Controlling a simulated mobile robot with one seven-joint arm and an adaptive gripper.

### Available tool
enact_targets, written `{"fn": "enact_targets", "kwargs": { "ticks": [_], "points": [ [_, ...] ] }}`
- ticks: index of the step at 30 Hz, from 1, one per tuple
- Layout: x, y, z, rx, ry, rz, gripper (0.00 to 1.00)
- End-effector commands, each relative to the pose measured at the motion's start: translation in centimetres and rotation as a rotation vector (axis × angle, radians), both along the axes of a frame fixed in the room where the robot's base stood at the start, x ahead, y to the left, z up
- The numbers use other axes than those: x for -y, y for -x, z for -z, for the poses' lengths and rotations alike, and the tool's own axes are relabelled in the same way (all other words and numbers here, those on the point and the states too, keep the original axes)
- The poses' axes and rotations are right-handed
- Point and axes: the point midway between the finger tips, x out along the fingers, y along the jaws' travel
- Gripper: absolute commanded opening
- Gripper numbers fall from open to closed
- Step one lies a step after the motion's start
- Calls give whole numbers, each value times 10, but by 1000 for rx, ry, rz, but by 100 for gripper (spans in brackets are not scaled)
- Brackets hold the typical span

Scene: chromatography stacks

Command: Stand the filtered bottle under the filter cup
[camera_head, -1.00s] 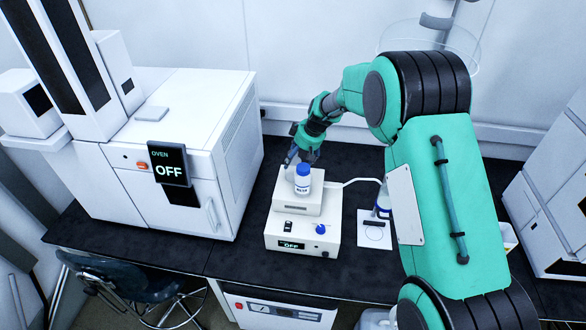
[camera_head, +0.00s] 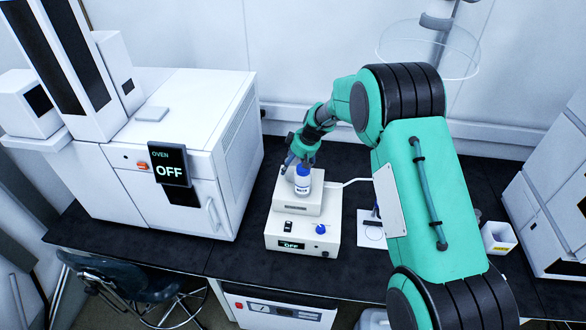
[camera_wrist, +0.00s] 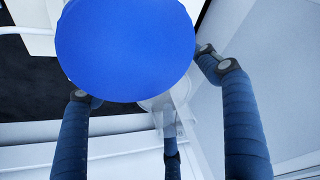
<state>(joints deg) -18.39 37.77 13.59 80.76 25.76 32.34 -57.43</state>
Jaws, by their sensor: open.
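A white bottle (camera_head: 303,187) with a blue cap and a blue label stands upright on the raised top of the white switch box; the label is too small to read. My gripper (camera_head: 298,165) is open just behind and above the bottle. In the wrist view the blue cap (camera_wrist: 125,45) fills the upper middle, with my gripper's fingers (camera_wrist: 155,88) spread around and below it. I cannot tell whether they touch the bottle. A small dark-blue piece (camera_head: 376,211) shows above a white pad (camera_head: 371,236); my arm hides most of it, and I cannot make out the filter cup.
The white switch box (camera_head: 303,233) has an OFF display and a blue knob. A pale tube (camera_head: 350,182) runs from it to the right, behind my arm. A large oven (camera_head: 195,120) stands left. A white open container (camera_head: 498,238) and another machine (camera_head: 555,190) are right.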

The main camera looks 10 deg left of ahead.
Motion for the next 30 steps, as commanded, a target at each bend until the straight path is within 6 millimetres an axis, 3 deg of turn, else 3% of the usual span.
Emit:
{"fn": "enact_targets", "kwargs": {
  "ticks": [18, 19, 27, 30],
  "points": [
    [-1, -1, 3, 0, 0, 0, 75],
    [-1, -1, 3, 0, 0, 0, 74],
    [-1, -1, 2, 1, 0, 0, 22],
    [-1, -1, 2, 1, 0, 0, 22]
  ]
}}
